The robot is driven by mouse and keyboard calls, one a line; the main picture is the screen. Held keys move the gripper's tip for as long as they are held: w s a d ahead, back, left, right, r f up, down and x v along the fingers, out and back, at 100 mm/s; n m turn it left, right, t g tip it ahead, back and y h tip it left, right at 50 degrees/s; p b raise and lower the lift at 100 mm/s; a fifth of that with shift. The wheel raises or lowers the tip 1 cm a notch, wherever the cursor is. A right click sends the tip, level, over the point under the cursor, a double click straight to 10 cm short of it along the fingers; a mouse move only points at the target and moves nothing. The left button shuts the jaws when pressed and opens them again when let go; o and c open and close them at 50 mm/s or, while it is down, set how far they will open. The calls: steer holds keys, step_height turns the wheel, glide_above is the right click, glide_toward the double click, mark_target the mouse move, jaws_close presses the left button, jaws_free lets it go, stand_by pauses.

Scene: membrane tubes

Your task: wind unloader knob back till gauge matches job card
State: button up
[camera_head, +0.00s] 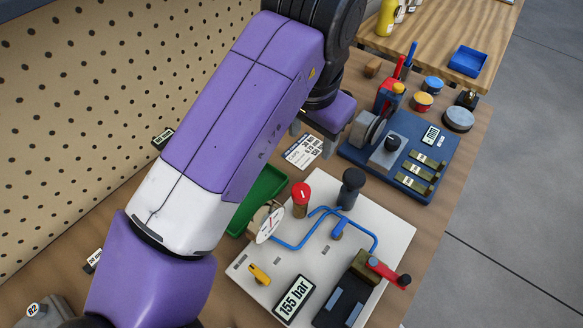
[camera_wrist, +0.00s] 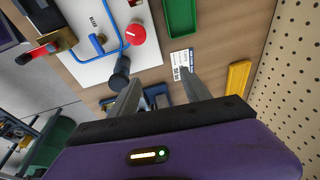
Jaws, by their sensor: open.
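A white panel (camera_head: 395,232) carries blue pipes, a round white dial gauge (camera_head: 268,226) with a red needle, a red knob (camera_head: 301,196) with a white mark, and a dark upright cylinder (camera_head: 350,186). A plate (camera_head: 294,300) on it reads "155 bar". The gauge's scale is too small to read. A white printed card (camera_head: 303,152) lies on the bench behind the panel; its small text is unclear. My gripper (camera_head: 315,138) is open and empty above the bench by this card. In the wrist view, the red knob (camera_wrist: 132,35) and card (camera_wrist: 181,62) lie beyond my open fingers (camera_wrist: 162,77).
A green tray (camera_head: 258,200) sits left of the panel, partly behind my arm. A blue fixture (camera_head: 437,150) stands behind the panel. A pegboard (camera_head: 90,110) bounds the left.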

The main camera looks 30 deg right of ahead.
mark_target(301, 191)
steer(key=shift+m+g+y, duration=0.3)
steer(key=shift+g+y, duration=0.6)
steer(key=s+a, duration=0.1)
steer(key=a, duration=0.1)
steer(key=s+a+f, duration=0.1)
steer(key=s+a, duration=0.1)
steer(key=shift+s, duration=0.1)
steer(key=shift+a+f, duration=0.1)
steer(key=shift+f, duration=0.1)
step_height(301, 191, down, 7)
steer(key=shift+f, duration=0.2)
steer(key=shift+c, duration=0.5)
jaws_close()
steer(key=shift+n, duration=0.6)
